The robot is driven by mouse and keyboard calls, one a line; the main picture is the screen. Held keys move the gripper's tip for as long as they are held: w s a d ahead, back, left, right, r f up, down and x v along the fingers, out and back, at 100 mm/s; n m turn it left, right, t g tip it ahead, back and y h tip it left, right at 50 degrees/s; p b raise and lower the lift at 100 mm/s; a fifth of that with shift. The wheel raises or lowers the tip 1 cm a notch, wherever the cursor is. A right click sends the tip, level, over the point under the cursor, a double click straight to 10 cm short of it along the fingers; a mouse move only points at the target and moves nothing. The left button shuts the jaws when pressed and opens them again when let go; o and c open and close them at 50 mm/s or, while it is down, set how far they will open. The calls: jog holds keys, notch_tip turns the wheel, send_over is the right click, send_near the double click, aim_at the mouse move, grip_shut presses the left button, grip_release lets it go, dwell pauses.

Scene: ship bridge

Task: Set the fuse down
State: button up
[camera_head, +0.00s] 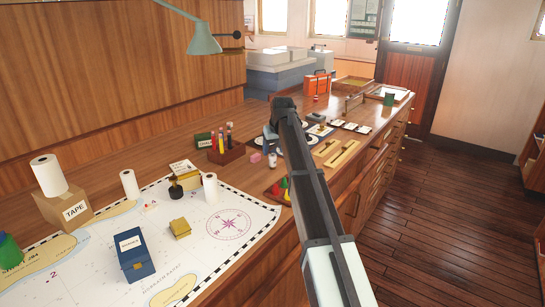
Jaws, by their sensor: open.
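I cannot make out a fuse in this view. My arm reaches from the lower right up over the wooden counter (115,150), and its far end is dark. I see no gripper fingers; they are hidden or too small to tell. The arm covers part of the counter middle, near a blue-and-white mat (318,130) and a tan board with yellow bars (342,153).
A chart (200,258) covers the near counter, with a blue box (134,257), a tape box (70,211) and paper rolls. A pen holder (226,153), a lamp (204,40), an orange case (317,84) and a green cup (389,99) stand further back. Floor right of the counter is clear.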

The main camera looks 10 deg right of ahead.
jog(key=shift+v, duration=2.55)
